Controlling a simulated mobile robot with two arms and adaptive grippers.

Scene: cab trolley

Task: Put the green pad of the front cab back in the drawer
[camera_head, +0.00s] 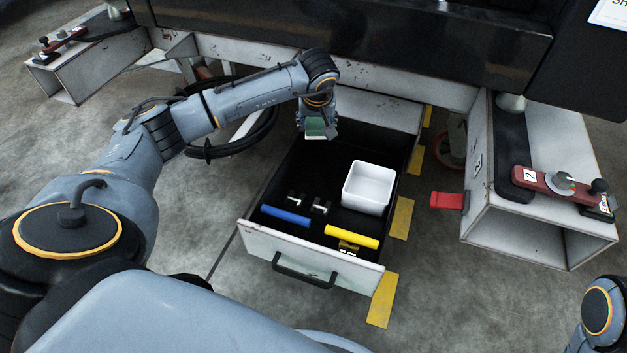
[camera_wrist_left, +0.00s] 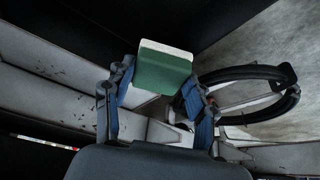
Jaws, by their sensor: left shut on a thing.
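The green pad (camera_head: 315,126), green with a pale edge, is held between the fingers of my left gripper (camera_head: 314,128). It also shows in the left wrist view (camera_wrist_left: 162,70), between the two blue-padded fingers. My left gripper is shut on it, over the far end of the open drawer (camera_head: 262,233). The head view does not show clearly how high above the drawer floor the pad is. Of my right arm only a joint shows at the lower right corner; its gripper is out of view.
The drawer holds a white bin (camera_head: 368,188), a blue roll (camera_head: 286,216), a yellow roll (camera_head: 351,236) and small dark-and-white items. The far left part of its floor looks clear. A black cable coil (camera_head: 235,148) lies left of the drawer; a red block (camera_head: 446,200) juts out at right.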

